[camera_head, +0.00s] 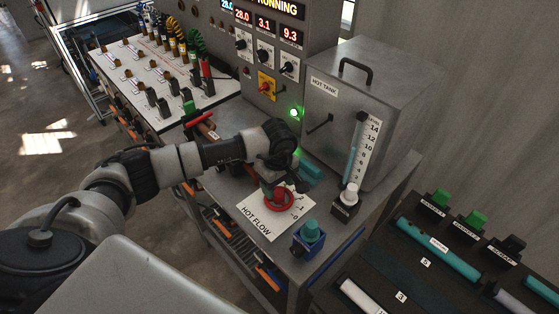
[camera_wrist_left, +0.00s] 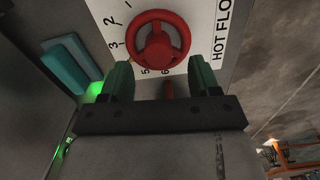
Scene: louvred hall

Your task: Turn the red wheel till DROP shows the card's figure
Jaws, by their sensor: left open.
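The red wheel (camera_head: 279,203) sits on a white HOT FLOW dial plate (camera_head: 258,221) on the bench top; it also shows in the left wrist view (camera_wrist_left: 158,40), with dial numbers around it. My left gripper (camera_head: 273,188) is over the wheel. In the left wrist view its two green fingers (camera_wrist_left: 158,64) stand apart, one to each side of the wheel's near edge; I cannot tell whether they touch it. Red digital displays (camera_head: 264,25) read 28.0, 3.1 and 9.3; their labels are too small to read. I cannot make out the card. My right gripper is not in view.
A grey HOT TANK (camera_head: 362,95) with a level gauge stands behind the wheel. A panel of patch cables (camera_head: 165,70) is at the left, a dark rack (camera_head: 440,262) at the right.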

